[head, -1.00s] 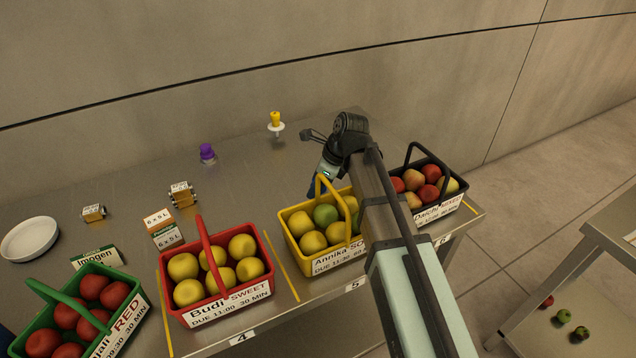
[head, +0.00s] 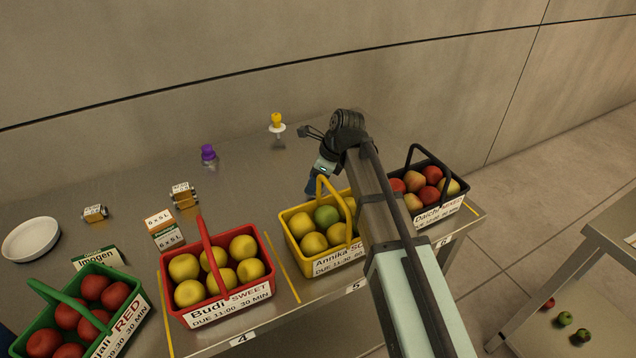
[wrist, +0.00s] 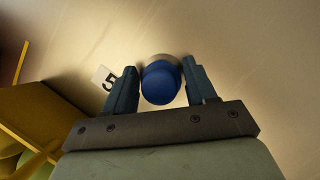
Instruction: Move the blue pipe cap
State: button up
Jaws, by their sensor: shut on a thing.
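The blue pipe cap (wrist: 161,84) shows in the wrist view between the two fingers of my gripper (wrist: 157,85), which is shut on it. A pale rounded edge shows just behind the cap. In the head view my gripper (head: 314,182) points down behind the yellow basket, low over the steel table. The cap is not clearly visible there. A purple cap-like piece (head: 208,152) and a yellow-topped piece with a white disc (head: 277,123) stand farther back on the table.
The yellow basket (head: 330,262) of apples is close in front of my gripper. The dark basket (head: 448,206) is to its right, the red basket (head: 262,293) to its left. Small labelled boxes (head: 160,222) and a white plate (head: 31,239) lie left. The table's back middle (head: 245,190) is clear.

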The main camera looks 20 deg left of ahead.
jog(key=shift+w+a+f, duration=0.15)
jog(key=shift+w+a, duration=6.15)
jog(key=shift+w, duration=0.05)
jog(key=o, duration=1.2)
jog(key=v, duration=1.4)
jog(key=shift+a, duration=0.1)
